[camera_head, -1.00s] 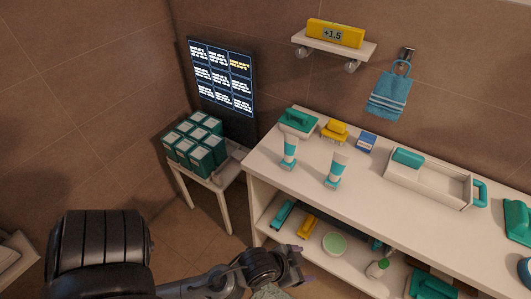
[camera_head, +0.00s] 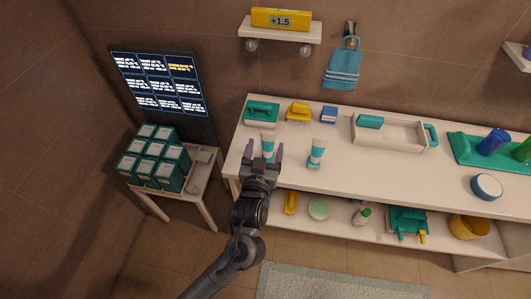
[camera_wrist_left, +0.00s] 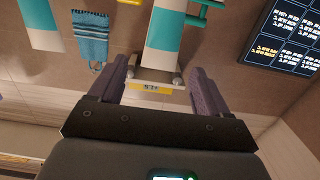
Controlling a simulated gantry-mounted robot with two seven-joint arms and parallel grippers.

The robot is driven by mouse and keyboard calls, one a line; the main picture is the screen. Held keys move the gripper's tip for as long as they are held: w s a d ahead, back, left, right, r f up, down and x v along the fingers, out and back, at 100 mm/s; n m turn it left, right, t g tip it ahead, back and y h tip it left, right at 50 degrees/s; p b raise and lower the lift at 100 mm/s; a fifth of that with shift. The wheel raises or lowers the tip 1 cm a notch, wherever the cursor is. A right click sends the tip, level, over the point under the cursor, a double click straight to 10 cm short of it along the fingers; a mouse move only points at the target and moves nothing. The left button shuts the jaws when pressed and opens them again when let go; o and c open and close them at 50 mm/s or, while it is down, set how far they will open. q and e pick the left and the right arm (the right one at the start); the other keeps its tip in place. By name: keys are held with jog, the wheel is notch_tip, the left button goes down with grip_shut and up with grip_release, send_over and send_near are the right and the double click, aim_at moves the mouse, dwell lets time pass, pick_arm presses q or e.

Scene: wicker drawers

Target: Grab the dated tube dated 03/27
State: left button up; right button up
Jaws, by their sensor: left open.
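Two white-and-teal tubes stand on the counter, a left tube (camera_head: 268,144) and a right tube (camera_head: 317,152). My left gripper (camera_head: 263,150) is open in front of the left tube, its fingers to either side of it in this view. I cannot read a date on either tube. My right gripper is not in view.
The counter (camera_head: 365,182) also holds a teal box (camera_head: 262,112), a yellow item (camera_head: 299,112), a blue box (camera_head: 329,115) and a white tray (camera_head: 391,146). Several teal boxes (camera_head: 155,158) sit on a small table at left, below a text screen (camera_head: 158,82).

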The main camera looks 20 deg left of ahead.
aim_at(268, 138)
pick_arm(q)
jog(key=shift+b+x, duration=0.7)
jog(key=shift+x, duration=2.75)
jog(key=shift+f, duration=0.1)
jog(key=c, duration=1.4)
